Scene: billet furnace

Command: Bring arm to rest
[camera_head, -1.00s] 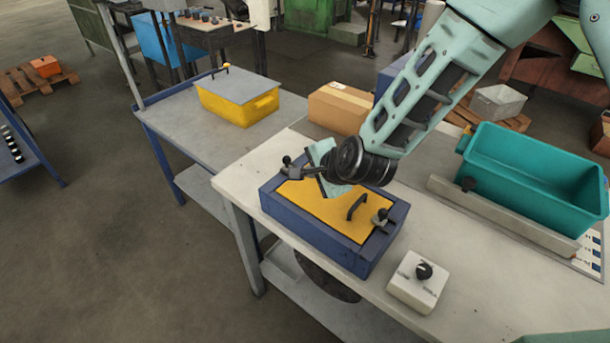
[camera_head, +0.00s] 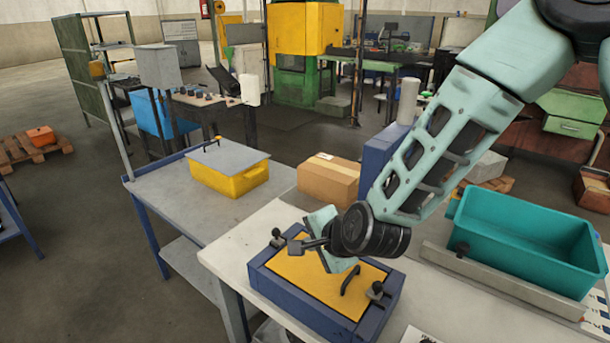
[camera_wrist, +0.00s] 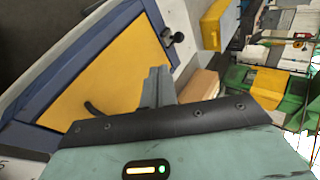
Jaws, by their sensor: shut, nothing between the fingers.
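My arm reaches in from the upper right in the head view. My gripper (camera_head: 304,246) is shut and empty, above the blue furnace box with its yellow lid. In the wrist view my gripper (camera_wrist: 157,88) shows as closed grey fingers in front of the yellow lid (camera_wrist: 110,75). The blue box (camera_head: 318,312) sits on the light worktable (camera_head: 235,250). Its yellow lid (camera_head: 310,283) lies in place, with a black handle (camera_head: 350,280) and black clamp knobs at its corners. My wrist hides part of the lid.
A teal bin (camera_head: 520,240) stands on the right behind a grey rail (camera_head: 500,282). A cardboard box (camera_head: 329,180) is behind my gripper. A yellow box with a grey lid (camera_head: 228,175) stands on the left table (camera_head: 175,195). Floor to the left is open.

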